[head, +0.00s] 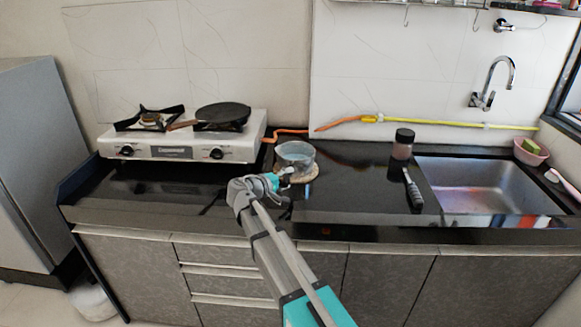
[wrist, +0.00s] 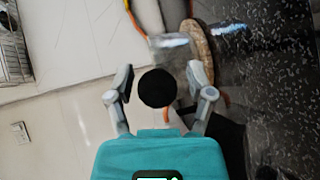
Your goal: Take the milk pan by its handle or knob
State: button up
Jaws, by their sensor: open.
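The milk pan (head: 295,155) is a small, pale, see-through-looking pan on a round tan mat (head: 311,174) on the black counter. In the wrist view only part of the pan (wrist: 171,41) shows, pale and blurred, beside the mat (wrist: 198,52). A black round shape (wrist: 157,88), apparently the pan's handle seen end-on, lies between my fingers in that view. My gripper (head: 283,176) is open at the near left side of the pan. Its two fingers (wrist: 160,86) stand on either side of the black shape. I cannot tell whether they touch it.
A white stove (head: 185,146) with a black frying pan (head: 222,113) stands to the left. A dark-lidded jar (head: 403,144) and a black-handled tool (head: 412,188) lie toward the sink (head: 478,184). An orange hose (head: 290,131) runs behind the pan. The counter between pan and jar is clear.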

dwell(0.6)
grip_shut()
